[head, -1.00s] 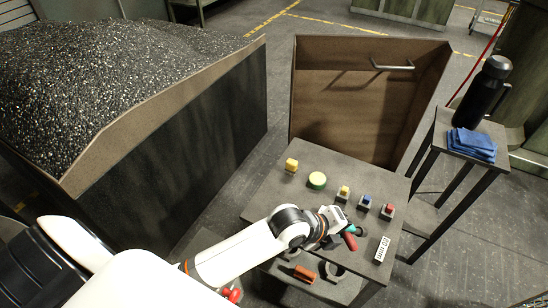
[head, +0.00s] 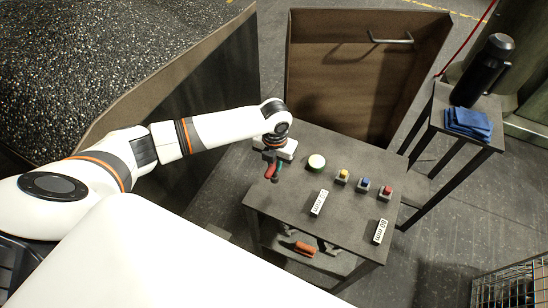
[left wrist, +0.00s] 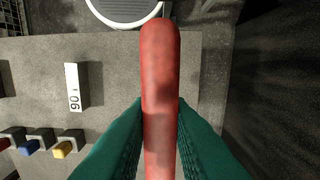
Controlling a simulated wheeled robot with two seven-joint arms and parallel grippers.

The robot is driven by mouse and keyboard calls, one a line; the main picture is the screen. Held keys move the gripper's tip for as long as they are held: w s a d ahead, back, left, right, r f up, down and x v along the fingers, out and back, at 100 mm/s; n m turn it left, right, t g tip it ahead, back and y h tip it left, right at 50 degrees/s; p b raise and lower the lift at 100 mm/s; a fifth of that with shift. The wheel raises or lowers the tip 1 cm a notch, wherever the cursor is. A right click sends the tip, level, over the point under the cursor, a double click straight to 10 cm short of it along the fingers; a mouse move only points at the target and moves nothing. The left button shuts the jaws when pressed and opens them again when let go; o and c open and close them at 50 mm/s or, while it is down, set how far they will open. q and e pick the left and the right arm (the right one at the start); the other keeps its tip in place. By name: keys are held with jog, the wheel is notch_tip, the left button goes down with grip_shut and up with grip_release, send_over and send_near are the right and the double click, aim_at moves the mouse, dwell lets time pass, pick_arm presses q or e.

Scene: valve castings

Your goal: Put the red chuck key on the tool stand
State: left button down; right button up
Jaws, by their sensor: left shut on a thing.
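The red chuck key (head: 270,172) is in my left gripper (head: 273,160), above the far left part of the grey table (head: 290,203). In the left wrist view the key (left wrist: 160,80) shows as a long red rounded bar between two green fingers (left wrist: 160,130), which are shut on it. Its lower end runs out of that view. The key appears to be clear of the tabletop. I cannot tell for sure which furniture is the tool stand; the grey table carries labels and small blocks. My right gripper is not in view.
An orange piece (head: 305,249) lies on the lower shelf. A side stand holds a black bottle (head: 482,72) and blue cloths (head: 468,123).

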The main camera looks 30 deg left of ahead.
aim_at(275, 176)
pick_arm(q)
jog(key=shift+r, duration=0.15)
jog(key=shift+r+p, duration=0.1)
jog(key=shift+p, duration=0.2)
jog(key=shift+d+f+b, duration=0.1)
jog(key=shift+f+b, duration=2)
jog(key=shift+f, duration=1.35)
jog(key=c, duration=1.3)
grip_release()
jog(key=shift+o, duration=0.2)
